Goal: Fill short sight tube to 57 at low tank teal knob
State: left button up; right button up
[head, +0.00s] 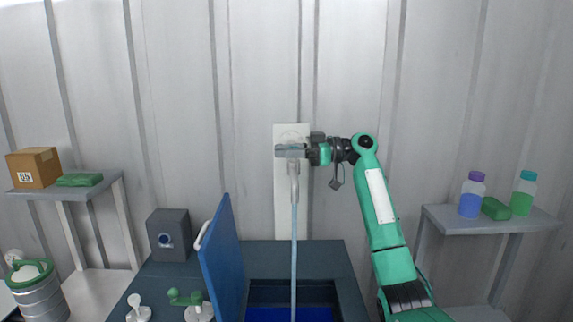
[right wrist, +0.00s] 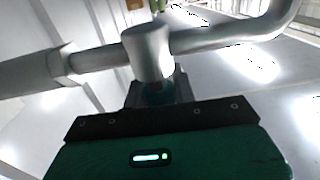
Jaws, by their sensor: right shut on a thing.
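My right gripper (head: 290,151) reaches in from the right to a grey tap (head: 294,168) on a pale wall plate (head: 281,215). It is shut on the tap's top part, which shows as a grey cylinder (right wrist: 147,48) on a grey pipe (right wrist: 215,38) in the right wrist view. A pale blue vertical stream or tube (head: 294,240) runs from the spout down to a blue basin (head: 290,314). A green-handled fitting (head: 185,297) stands on the dark counter; I cannot tell whether it is the teal knob. No sight tube scale is readable. My left gripper is out of view.
A raised blue lid (head: 223,262) stands left of the basin. A dark grey box (head: 169,235) and a white fitting (head: 138,308) are on the counter. The left shelf holds a cardboard box (head: 33,167); the right shelf holds two bottles (head: 472,196) (head: 523,194).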

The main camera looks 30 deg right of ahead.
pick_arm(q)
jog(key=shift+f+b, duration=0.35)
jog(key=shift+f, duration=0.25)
pick_arm(e)
jog(key=shift+s+a+n+g+y, duration=0.15)
jog(key=shift+n+g+y, duration=0.4)
jog(key=shift+n+g, duration=1.05)
jog(key=shift+s+n+g+y, duration=0.25)
jog(key=shift+n+g+y, duration=0.5)
jog(key=shift+g, duration=1.45)
jog(key=shift+f+n+g, duration=0.1)
jog(key=shift+n+g, duration=0.3)
jog(key=shift+n, duration=0.05)
jog(key=o, duration=1)
